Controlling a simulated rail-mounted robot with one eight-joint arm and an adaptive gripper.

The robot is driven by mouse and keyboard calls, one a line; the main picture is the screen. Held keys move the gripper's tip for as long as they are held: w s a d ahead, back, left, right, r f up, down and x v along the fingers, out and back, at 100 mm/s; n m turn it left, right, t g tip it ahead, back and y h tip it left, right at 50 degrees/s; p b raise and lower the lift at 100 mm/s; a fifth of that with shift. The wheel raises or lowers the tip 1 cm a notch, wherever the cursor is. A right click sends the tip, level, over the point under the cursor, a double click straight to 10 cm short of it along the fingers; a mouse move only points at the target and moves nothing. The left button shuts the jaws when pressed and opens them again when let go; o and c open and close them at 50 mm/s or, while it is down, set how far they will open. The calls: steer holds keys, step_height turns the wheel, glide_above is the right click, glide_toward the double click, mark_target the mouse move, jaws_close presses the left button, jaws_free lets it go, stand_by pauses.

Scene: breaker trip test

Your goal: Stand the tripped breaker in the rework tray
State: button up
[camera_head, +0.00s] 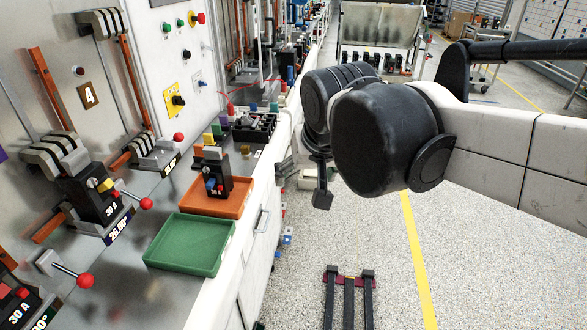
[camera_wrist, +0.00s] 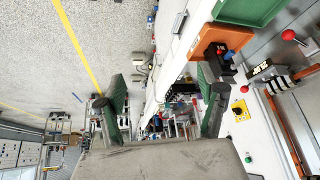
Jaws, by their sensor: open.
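A black breaker (camera_head: 213,176) with a blue and a red part on its face stands upright in the orange tray (camera_head: 232,211). The same breaker (camera_wrist: 224,57) and orange tray (camera_wrist: 206,38) show in the wrist view. A green tray (camera_head: 188,259) in front of it is empty. Another black breaker (camera_head: 92,194), marked 30 A, sits in a panel fixture at the left. I cannot tell which breaker is tripped. My gripper (camera_wrist: 162,78) is open and empty, fingers wide apart. In the head view it hangs over the aisle, right of the bench, mostly hidden by my arm.
Red-knobbed levers (camera_head: 146,203) stick out from the panel beside the trays. A black rack (camera_head: 254,128) with coloured parts stands behind the orange tray. A cart (camera_head: 380,30) is farther back. The floor right of the bench is mostly open.

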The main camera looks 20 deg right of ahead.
steer(key=s+d+f+n+t, duration=0.1)
steer(key=s+d+f, duration=0.2)
steer(key=s+f, duration=0.3)
steer(key=s, duration=0.3)
steer(key=shift+s, duration=0.25)
step_height(320, 180, down, 4)
steer(key=b, duration=0.4)
steer(key=shift+r, duration=0.1)
stand_by(0.4)
